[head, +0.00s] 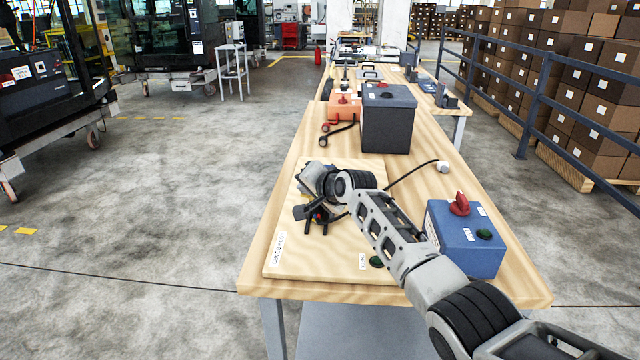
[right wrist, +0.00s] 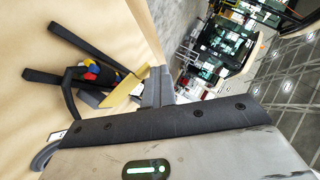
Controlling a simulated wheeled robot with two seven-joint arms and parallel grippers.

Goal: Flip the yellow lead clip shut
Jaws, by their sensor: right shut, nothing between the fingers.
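A pale wooden board (head: 285,250) lies on the bench and bears a dark lead clip fixture (head: 318,218). My right gripper (head: 304,210) is at this fixture and partly covers it. In the right wrist view, the yellow clip flap (right wrist: 124,91) stands out from the black fixture arms (right wrist: 85,48), beside red, blue and yellow lead ends (right wrist: 89,70). My grey right finger (right wrist: 155,88) is close to the flap's tip; I cannot tell whether they touch. The right gripper is shut and empty. My left gripper does not show.
A blue box (head: 464,240) with a red knob stands to the right, near my forearm. A dark grey box (head: 388,122) and an orange box (head: 344,105) stand farther back. The board's left front is clear.

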